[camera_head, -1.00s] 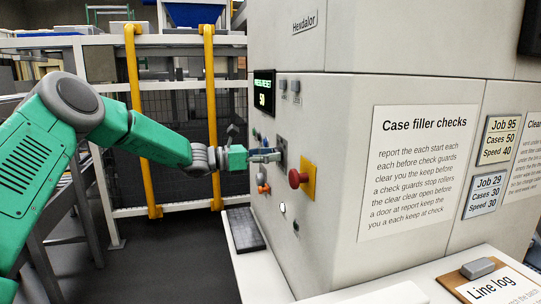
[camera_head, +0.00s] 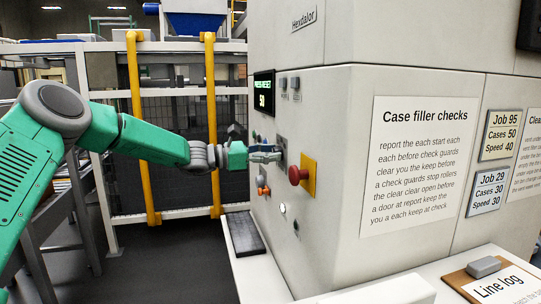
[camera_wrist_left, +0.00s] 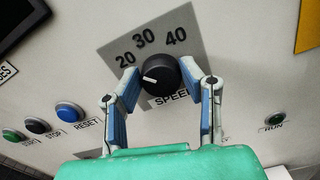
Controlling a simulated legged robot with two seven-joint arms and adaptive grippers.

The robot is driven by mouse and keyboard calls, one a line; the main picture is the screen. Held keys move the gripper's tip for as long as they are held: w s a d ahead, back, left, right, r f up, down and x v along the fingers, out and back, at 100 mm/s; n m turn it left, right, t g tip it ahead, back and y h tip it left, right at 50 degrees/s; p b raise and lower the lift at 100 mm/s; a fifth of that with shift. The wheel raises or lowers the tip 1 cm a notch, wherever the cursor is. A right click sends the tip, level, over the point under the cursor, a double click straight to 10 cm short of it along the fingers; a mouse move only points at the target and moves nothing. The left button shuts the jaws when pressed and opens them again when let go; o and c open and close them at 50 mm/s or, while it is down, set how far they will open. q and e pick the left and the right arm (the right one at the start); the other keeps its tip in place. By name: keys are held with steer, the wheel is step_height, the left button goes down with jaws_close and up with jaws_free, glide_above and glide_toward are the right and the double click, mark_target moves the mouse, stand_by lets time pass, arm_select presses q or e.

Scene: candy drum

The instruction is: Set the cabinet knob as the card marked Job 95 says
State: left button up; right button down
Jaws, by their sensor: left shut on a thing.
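The black speed knob (camera_wrist_left: 163,72) sits on a grey plate marked 20, 30 and 40 in the left wrist view. Its white pointer faces left, nearest the 20 and a little below it. My left gripper (camera_wrist_left: 160,76) is shut on the knob, one finger on each side; in the head view the gripper (camera_head: 278,152) hides most of the knob. The Job 95 card (camera_head: 499,135) on the cabinet's right face reads Cases 50, Speed 40. My right gripper is not in view.
A green display (camera_head: 263,93) reads 50. A red button (camera_head: 298,175) on a yellow plate stands out right of the knob. Blue RESET (camera_wrist_left: 69,113) and black STOP (camera_wrist_left: 37,126) buttons lie left of it. A Job 29 card (camera_head: 487,191) hangs below Job 95.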

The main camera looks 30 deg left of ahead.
arm_select(q)
steer(key=shift+a+f, duration=0.1)
steer(key=shift+f, duration=0.05)
stand_by(0.7)
steer(key=o, duration=1)
steer(key=shift+w, duration=0.1)
steer(key=shift+o, duration=0.6)
steer(key=shift+w+f, duration=0.2)
steer(key=shift+w, duration=0.05)
steer(key=v, duration=1.2)
steer(key=shift+w+f, duration=0.1)
